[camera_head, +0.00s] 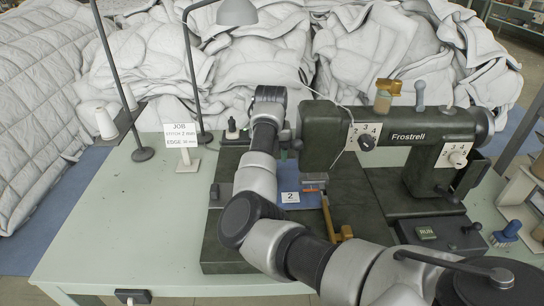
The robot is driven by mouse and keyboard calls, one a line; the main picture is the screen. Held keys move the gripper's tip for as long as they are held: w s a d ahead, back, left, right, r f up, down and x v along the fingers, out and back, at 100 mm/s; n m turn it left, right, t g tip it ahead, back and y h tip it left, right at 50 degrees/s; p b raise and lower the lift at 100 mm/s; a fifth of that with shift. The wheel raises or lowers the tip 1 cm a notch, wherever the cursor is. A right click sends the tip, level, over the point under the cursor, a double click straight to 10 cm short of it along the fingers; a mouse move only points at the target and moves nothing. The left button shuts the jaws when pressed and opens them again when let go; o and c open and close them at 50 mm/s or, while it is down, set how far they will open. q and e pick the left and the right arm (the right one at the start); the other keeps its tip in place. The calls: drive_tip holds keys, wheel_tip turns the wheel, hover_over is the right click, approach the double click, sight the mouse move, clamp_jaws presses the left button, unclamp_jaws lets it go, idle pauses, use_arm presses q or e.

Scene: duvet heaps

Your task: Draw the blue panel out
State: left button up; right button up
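The blue panel (290,178) lies flat on the dark bed of the sewing machine (327,133), under the needle area. A white tag (290,197) marked "2" is on it. A small orange-brown part shows at the panel's right side, below the machine head. My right arm comes in from the lower right and bends up along the panel's left side, hiding part of that edge. What seems to be my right gripper (290,144) is beside the machine head, beyond the panel; its fingers are too hidden to read. My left gripper is not in view.
A pale green table (120,225) carries the machine, with clear room at left. A job sign (181,140), lamp (197,75) and thread spools (106,122) stand at the back left. Grey-white duvet heaps (390,45) fill the background. A brass lever (329,217) stands right of the panel.

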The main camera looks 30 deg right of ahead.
wheel_tip(320, 180, down, 10)
drive_tip(key=shift+f+p, duration=0.1)
drive_tip(key=shift+p, duration=0.55)
clamp_jaws()
drive_tip(key=shift+w+a+b, duration=0.55)
drive_tip(key=shift+a, duration=0.35)
drive_tip(key=shift+w+a+b, duration=0.5)
drive_tip(key=shift+w+a, duration=0.1)
drive_tip(key=shift+a, duration=0.35)
drive_tip(key=shift+w+a+b, duration=0.55)
drive_tip(key=shift+a, duration=0.35)
drive_tip(key=shift+w+a+r, duration=0.1)
drive_tip(key=shift+a+r, duration=0.1)
unclamp_jaws()
